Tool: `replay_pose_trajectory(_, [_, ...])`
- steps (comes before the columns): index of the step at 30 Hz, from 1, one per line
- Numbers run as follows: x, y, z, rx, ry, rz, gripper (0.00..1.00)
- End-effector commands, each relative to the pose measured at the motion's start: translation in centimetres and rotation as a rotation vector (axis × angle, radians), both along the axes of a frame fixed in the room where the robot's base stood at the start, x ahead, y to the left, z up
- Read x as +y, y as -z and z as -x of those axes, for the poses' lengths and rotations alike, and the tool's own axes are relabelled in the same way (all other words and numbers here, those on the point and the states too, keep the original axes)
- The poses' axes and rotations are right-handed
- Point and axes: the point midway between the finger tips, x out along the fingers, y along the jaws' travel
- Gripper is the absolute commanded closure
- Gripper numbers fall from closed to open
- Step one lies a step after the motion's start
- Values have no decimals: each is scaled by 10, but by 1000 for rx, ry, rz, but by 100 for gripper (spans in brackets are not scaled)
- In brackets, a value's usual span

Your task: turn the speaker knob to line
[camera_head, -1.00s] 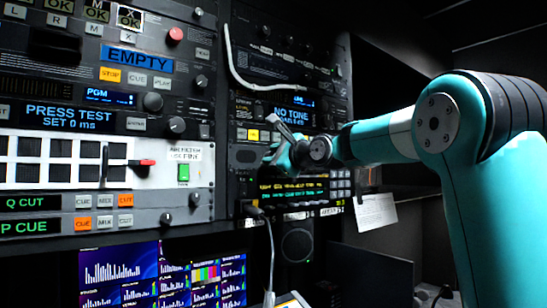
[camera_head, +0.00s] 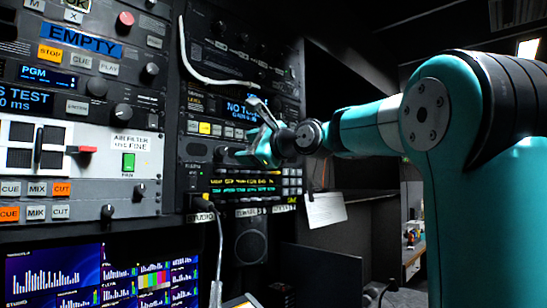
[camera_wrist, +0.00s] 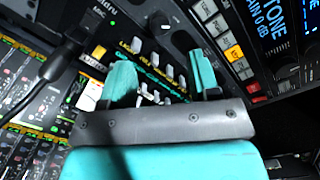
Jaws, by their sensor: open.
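A small round black knob (camera_wrist: 160,22) sits on the dark panel in the wrist view, beyond my fingers and between their directions. A similar knob shows in the head view (camera_head: 221,153), just left of my fingers. I cannot read a label saying speaker or line, nor tell where the knob points. My gripper (camera_wrist: 162,76) is open and empty, with its two teal fingers apart in front of the rack. In the head view my gripper (camera_head: 258,142) is before the panel below the NO TONE display (camera_head: 242,108) and partly hides it.
A cable (camera_wrist: 52,70) plugs into the panel at the left of the wrist view. A pale cable (camera_head: 190,60) hangs across the upper rack. A round speaker grille (camera_head: 250,243) and lit monitors (camera_head: 100,280) are below. A paper sheet (camera_head: 325,210) hangs at the right.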

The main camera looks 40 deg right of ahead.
Motion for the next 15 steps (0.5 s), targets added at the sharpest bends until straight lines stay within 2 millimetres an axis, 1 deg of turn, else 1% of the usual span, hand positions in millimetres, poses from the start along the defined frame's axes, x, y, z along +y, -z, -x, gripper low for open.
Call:
replay_pose_trajectory(1, [-4, 4, 15, -4, 7, 3, 44])
replay_pose_trajectory(3, [-4, 4, 32, -3, 8, 4, 44])
replay_pose_trajectory(6, [-6, 3, 53, -2, 7, 3, 44])
replay_pose_trajectory(10, [-8, 1, 71, -2, 5, 1, 44])
replay_pose_trajectory(15, [-8, 1, 82, 0, 1, 0, 44])
